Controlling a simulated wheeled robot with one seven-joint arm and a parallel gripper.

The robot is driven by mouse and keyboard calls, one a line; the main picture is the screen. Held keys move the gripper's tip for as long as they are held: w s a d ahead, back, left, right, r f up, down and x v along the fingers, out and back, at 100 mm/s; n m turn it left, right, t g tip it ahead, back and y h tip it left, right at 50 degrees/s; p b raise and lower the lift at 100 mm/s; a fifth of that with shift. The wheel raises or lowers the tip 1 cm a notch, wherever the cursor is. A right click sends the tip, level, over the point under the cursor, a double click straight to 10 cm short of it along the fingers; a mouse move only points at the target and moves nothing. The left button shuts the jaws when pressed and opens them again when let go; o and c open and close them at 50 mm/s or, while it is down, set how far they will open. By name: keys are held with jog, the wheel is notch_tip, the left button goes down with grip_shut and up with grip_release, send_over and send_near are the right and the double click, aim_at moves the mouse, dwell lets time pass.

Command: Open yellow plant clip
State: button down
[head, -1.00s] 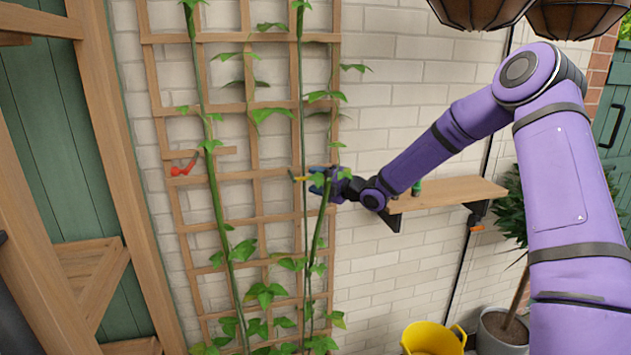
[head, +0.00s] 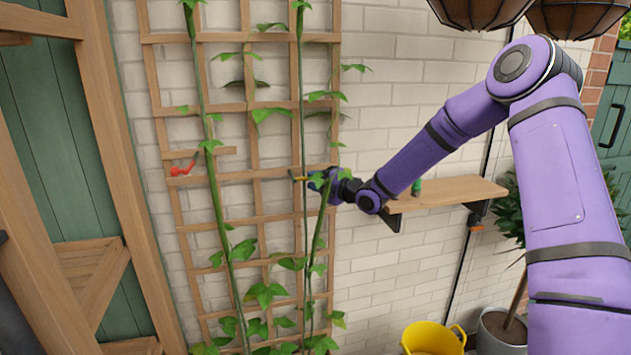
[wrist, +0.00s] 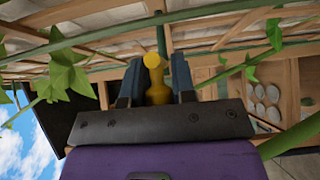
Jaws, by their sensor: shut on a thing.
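The yellow plant clip (head: 300,179) is at the right part of the wooden trellis, beside a thin green stem. In the wrist view the yellow clip (wrist: 155,78) stands between the two blue fingers of my gripper (wrist: 157,82), which are shut on it. In the head view my gripper (head: 318,181) reaches in from the right, and leaves partly hide the fingers. A red clip (head: 182,169) is on the left part of the trellis. I cannot tell how far the yellow clip's jaws are open.
Climbing stems and leaves (head: 264,293) cover much of the trellis (head: 260,174). A wooden shelf (head: 447,192) with a small green item is on the brick wall to the right. A yellow bucket (head: 430,340) stands below. Hanging baskets (head: 480,12) are at top right.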

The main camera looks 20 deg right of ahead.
jog(key=shift+s+a+m+t+h, duration=0.1)
jog(key=shift+s+m+t+h, duration=0.1)
jog(key=shift+m+t+h, duration=0.15)
jog(key=c, duration=1)
grip_release()
jog(key=shift+o, duration=0.2)
jog(key=v, duration=1)
jog(key=shift+s+d, duration=0.3)
